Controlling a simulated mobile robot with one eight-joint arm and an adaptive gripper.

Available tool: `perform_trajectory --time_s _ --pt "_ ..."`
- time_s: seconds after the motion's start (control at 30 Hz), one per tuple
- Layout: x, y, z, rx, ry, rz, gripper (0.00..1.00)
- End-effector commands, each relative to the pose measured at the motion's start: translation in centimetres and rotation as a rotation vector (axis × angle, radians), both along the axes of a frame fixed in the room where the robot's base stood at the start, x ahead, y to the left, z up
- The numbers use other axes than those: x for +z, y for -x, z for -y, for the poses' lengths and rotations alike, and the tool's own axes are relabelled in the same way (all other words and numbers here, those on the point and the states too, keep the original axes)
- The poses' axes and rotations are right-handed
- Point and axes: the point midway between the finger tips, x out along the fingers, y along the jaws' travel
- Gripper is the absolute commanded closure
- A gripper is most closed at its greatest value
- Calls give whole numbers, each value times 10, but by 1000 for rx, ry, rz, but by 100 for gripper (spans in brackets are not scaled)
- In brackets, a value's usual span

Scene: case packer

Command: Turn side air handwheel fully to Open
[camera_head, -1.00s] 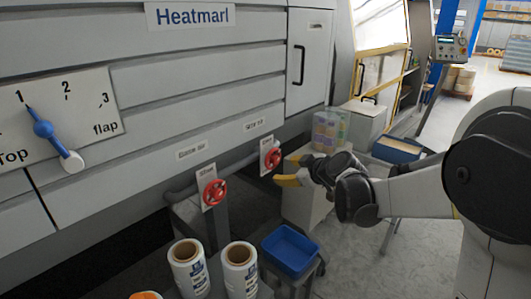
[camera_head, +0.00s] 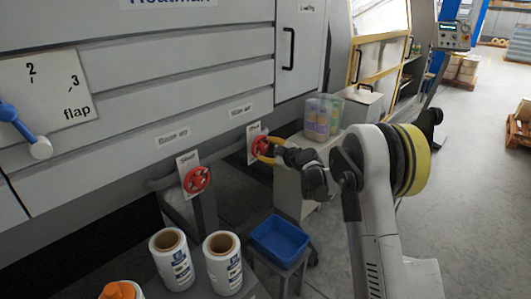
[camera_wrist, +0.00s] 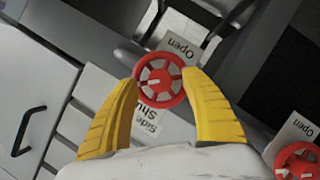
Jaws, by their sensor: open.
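The side air handwheel (camera_head: 259,146) is a red spoked wheel on the machine front, the right one of two. In the wrist view the handwheel (camera_wrist: 160,80) has a plate reading "Open" on one side and "Side" and "Shut" on the other. My gripper (camera_head: 266,150) is at this wheel, with yellow fingers. In the wrist view my gripper (camera_wrist: 158,82) is open, one finger on each side of the wheel. The right fingertip appears against or just over the rim; I cannot tell whether it touches.
A second red handwheel (camera_head: 197,180) sits to the left on the same pipe. A blue bin (camera_head: 280,245) on a stand and two film rolls (camera_head: 222,262) are below. A clear box of coloured items (camera_head: 322,116) stands on a cabinet behind my gripper.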

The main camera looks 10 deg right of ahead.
Motion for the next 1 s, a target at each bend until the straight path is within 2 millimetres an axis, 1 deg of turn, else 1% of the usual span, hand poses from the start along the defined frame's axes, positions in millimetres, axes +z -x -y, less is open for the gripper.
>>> perform_trajectory --time_s 0.03,0.1,0.2,0.47,0.5,0.57,0.6,0.63,0.67,0.7,1.0 --pt "-3 -6 -2 0 0 0 45" --pt "-5 -11 -4 -1 1 0 45" --pt "-5 -16 -5 -1 1 0 45" --pt "-5 -16 -6 -1 0 0 45" --pt "-5 -16 -6 -1 0 0 56" --pt "-5 -16 -6 -1 0 0 74" --pt "-5 -16 -6 -1 0 0 86" --pt "-5 -16 -6 -1 0 0 96" --pt "-5 -16 -6 -1 0 0 98" --pt "-5 -16 -6 -1 0 0 98" --pt "-4 -16 -6 -1 -10 -8 99"
